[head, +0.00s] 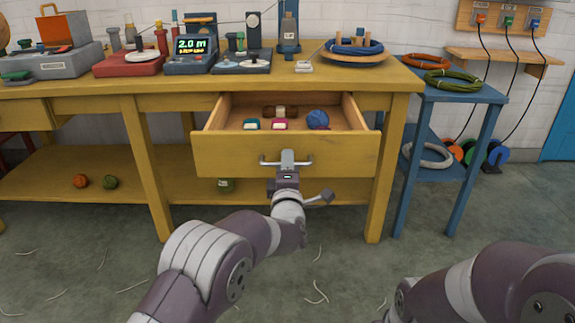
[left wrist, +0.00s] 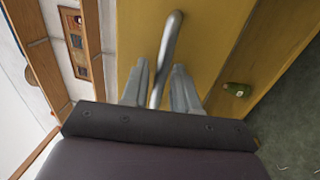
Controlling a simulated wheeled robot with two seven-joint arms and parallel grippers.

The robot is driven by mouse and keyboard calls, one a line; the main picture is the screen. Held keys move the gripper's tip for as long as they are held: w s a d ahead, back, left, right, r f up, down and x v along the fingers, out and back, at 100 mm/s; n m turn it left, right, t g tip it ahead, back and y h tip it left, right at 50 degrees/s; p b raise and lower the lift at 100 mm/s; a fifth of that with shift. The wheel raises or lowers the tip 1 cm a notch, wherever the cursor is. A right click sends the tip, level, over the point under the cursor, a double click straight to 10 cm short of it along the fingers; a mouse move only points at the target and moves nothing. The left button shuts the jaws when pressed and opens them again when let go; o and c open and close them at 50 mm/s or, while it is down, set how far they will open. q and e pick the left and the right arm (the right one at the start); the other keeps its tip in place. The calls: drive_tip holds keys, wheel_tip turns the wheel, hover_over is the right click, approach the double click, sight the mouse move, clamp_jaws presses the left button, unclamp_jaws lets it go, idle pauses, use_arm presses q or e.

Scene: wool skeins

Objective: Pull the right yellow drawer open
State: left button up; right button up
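The right yellow drawer (head: 284,156) stands pulled out from under the yellow table, its inside showing. A metal bar handle (head: 270,161) is on its front; it also shows in the left wrist view (left wrist: 171,40). My left gripper (head: 288,158) is at the middle of this handle.
The drawer holds a blue wool ball (head: 318,119) and small spools (head: 279,124). The yellow table (head: 225,85) carries a scale display (head: 191,45) and other tools. A blue side stand (head: 455,95) with coiled cords is to the right. The floor before the drawer is clear apart from yarn scraps.

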use_arm(q)
drive_tip(key=s+f+p, duration=0.2)
drive_tip(key=s+p, duration=0.2)
drive_tip(key=s, duration=0.8)
drive_tip(key=shift+s+f+p, duration=0.2)
drive_tip(key=shift+s+p, duration=0.05)
drive_tip(key=shift+p, duration=0.05)
